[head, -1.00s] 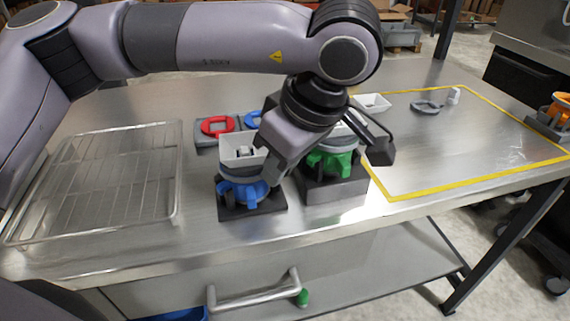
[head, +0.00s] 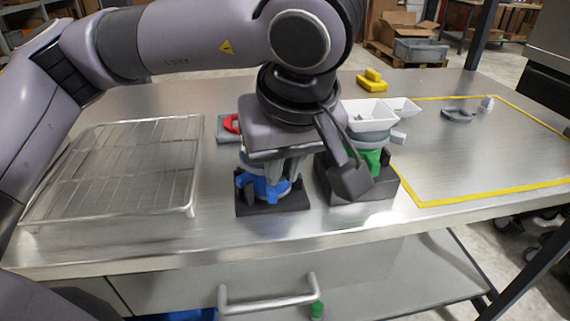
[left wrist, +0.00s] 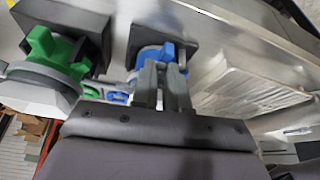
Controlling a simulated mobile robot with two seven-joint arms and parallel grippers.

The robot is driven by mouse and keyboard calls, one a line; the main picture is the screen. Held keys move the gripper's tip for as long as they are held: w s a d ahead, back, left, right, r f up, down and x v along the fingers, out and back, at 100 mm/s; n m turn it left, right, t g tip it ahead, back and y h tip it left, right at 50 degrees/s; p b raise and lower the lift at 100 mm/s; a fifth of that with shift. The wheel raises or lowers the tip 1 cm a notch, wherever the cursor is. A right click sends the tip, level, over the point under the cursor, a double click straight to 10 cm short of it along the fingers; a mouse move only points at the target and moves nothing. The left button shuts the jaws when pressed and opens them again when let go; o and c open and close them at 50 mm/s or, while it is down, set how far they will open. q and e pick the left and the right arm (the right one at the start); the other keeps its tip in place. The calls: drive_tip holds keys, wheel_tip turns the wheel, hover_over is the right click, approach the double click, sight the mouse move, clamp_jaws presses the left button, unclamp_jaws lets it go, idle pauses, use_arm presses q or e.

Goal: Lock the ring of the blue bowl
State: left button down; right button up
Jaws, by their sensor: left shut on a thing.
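The blue bowl (head: 262,187) stands upright on a dark square base (head: 272,207) near the table's front edge. My left gripper (head: 285,166) is right over it, fingers pointing down, and hides most of its upper part. In the left wrist view the two grey fingers (left wrist: 163,72) reach the blue bowl (left wrist: 150,55). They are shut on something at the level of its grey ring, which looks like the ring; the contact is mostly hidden. Whether the ring is locked cannot be told. My right gripper is not in view.
A green bowl (head: 373,160) with a white hopper (head: 366,118) stands close on the right, its dark block (head: 385,188) beside my wrist. A wire rack (head: 120,175) lies left. A yellow part (head: 372,82) is behind. The yellow-outlined area (head: 470,160) is mostly clear.

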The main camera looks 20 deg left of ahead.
use_arm(q)
drive_tip(key=c, duration=1.4)
unclamp_jaws()
drive_tip(key=shift+r, duration=0.15)
drive_tip(key=p+v, duration=0.1)
drive_tip(key=v, duration=0.6)
drive_tip(key=shift+s, duration=0.1)
